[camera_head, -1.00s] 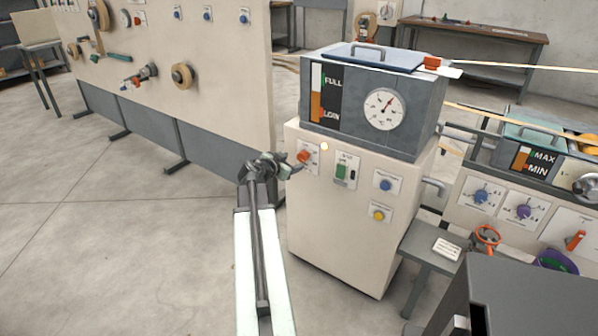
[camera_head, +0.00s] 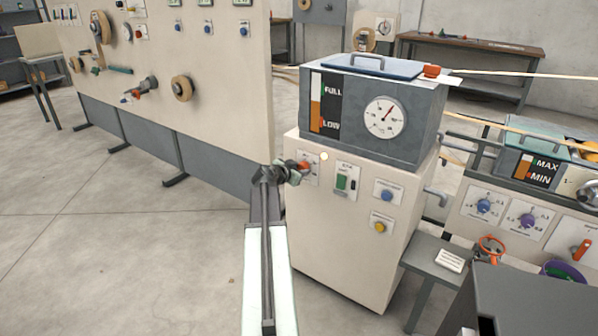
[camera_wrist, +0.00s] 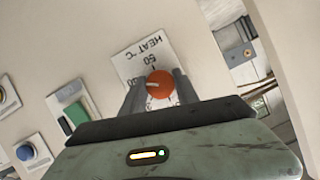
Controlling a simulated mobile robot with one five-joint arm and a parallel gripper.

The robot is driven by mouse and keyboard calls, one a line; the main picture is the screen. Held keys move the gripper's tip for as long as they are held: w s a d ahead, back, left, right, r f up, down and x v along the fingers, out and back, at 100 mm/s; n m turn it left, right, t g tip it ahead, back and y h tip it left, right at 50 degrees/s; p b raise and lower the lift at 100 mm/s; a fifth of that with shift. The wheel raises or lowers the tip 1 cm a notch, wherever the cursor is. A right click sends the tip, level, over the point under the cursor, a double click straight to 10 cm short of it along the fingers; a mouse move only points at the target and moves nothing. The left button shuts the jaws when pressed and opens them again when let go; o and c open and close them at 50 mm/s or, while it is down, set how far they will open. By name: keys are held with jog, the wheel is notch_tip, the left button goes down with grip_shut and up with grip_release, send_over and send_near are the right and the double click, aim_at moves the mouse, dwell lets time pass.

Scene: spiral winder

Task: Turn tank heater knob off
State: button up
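The tank heater knob is a round red-orange knob (camera_wrist: 159,84) on a white plate (camera_wrist: 140,60) marked "HEAT °C" with numbers such as 50 and 60. A small mark shows on its left side in the wrist view. In the head view the knob (camera_head: 303,166) sits at the upper left of the cream cabinet's front (camera_head: 330,225), partly behind my gripper. My gripper (camera_head: 298,172) is at the knob. In the wrist view my gripper (camera_wrist: 159,86) has one finger on each side of the knob, apparently open; whether the fingers touch it is unclear.
A green switch (camera_head: 341,182), a blue button (camera_head: 387,196) and a yellow button (camera_head: 380,227) are right of the knob. The grey tank (camera_head: 350,140) with a dial stands on the cabinet. A cream panel wall (camera_head: 225,100) stands close on the left. Floor is clear at lower left.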

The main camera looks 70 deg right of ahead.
grip_shut()
jog(key=shift+a, duration=0.1)
